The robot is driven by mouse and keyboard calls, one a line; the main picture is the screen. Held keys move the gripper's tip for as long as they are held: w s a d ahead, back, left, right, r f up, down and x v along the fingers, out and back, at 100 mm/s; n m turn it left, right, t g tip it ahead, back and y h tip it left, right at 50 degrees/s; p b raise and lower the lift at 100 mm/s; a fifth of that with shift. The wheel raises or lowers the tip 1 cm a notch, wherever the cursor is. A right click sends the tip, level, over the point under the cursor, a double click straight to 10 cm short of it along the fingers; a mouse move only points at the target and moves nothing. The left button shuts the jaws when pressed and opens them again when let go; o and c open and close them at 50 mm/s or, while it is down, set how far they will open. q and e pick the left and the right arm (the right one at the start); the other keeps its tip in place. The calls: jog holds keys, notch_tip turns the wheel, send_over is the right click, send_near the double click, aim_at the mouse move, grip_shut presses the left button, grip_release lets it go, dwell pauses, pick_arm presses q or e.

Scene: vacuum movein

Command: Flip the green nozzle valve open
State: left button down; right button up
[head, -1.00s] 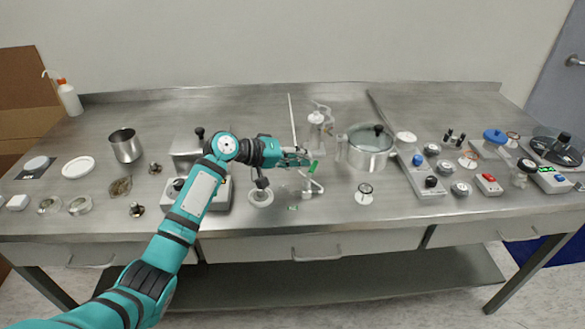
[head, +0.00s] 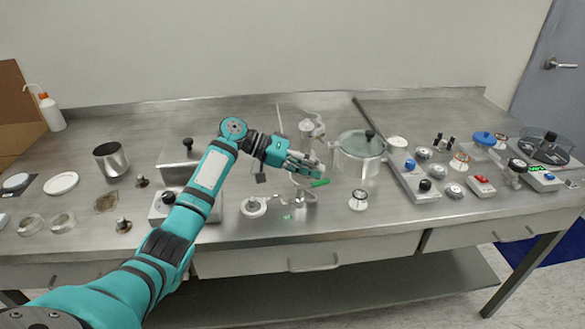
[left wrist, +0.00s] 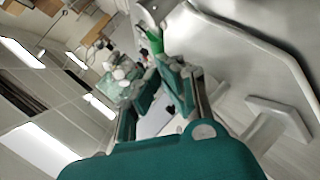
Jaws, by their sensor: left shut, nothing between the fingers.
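The green nozzle valve handle (head: 319,183) is a small bright green lever on a pale nozzle fitting near the middle of the steel bench. In the head view it lies nearly level, its free end toward the right. It also shows in the left wrist view (left wrist: 154,42), beyond the fingers. My left gripper (head: 319,170) is shut and empty, just above and behind the handle in the head view. I cannot tell whether its tips touch the handle. The fittings under the gripper are partly hidden. My right gripper is not in view.
A round glass-lidded pot (head: 360,158) stands close to the right of the gripper. A clear glass bottle (head: 311,128) stands behind it. A white round base (head: 253,206) and a grey boxy device (head: 185,205) are to the left. The bench front is mostly clear.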

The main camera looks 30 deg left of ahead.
pick_arm(q)
jog(key=shift+s+a, duration=0.15)
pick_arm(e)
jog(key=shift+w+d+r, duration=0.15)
pick_arm(q)
jog(key=shift+s+a+p, duration=0.2)
jog(key=shift+s+p, duration=0.4)
jog(key=shift+s, duration=0.05)
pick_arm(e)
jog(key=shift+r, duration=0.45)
